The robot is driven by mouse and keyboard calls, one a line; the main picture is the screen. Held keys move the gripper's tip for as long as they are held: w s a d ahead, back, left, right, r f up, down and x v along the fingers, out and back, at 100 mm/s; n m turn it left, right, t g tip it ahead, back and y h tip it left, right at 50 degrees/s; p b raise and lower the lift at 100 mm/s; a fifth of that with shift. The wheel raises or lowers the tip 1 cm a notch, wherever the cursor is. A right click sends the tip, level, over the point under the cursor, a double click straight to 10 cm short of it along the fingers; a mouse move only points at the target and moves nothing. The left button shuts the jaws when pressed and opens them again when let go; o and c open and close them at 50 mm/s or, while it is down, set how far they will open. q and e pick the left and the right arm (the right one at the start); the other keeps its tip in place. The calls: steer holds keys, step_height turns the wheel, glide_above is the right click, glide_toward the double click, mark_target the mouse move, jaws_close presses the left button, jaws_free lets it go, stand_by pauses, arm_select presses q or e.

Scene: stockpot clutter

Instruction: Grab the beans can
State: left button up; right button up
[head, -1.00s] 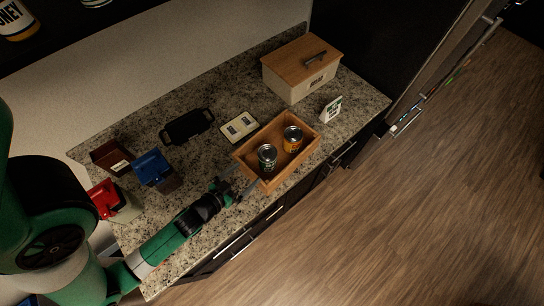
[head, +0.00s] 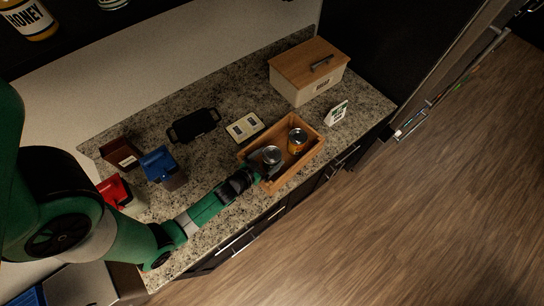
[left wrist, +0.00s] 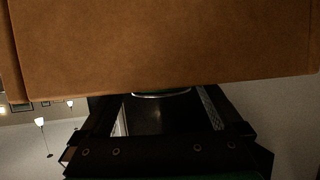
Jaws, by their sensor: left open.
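Two cans stand in a wooden tray (head: 283,181) on the counter. The left can (head: 271,155) shows a silver top, its label mostly hidden by my gripper. The right can (head: 297,140) has a silver top and an orange-yellow label. I cannot read either label to tell which is beans. My left gripper (head: 260,165) is open at the left can, over the tray's near-left end. In the left wrist view, a silver rim (left wrist: 162,94) shows between the fingers, beneath a broad brown surface. Contact with the can cannot be told. My right gripper is not in view.
A cream two-panel plate (head: 244,127), a black tray (head: 194,125) and blue (head: 160,165), red (head: 114,191) and brown (head: 121,152) containers lie left.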

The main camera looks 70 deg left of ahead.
arm_select(q)
steer(key=shift+w, duration=0.1)
jaws_close()
stand_by(0.5)
steer(key=shift+r, duration=0.1)
step_height(320, 180, up, 4)
steer(key=p, duration=0.3)
steer(key=b, duration=0.1)
steer(key=d+b, duration=0.1)
steer(key=d, duration=0.1)
steer(key=shift+s+r+b, duration=0.35)
steer(key=shift+b, duration=0.05)
steer(key=s+d+r+p, duration=0.4)
steer(key=d+r, duration=0.4)
steer(key=d, duration=0.3)
steer(key=shift+s, duration=0.3)
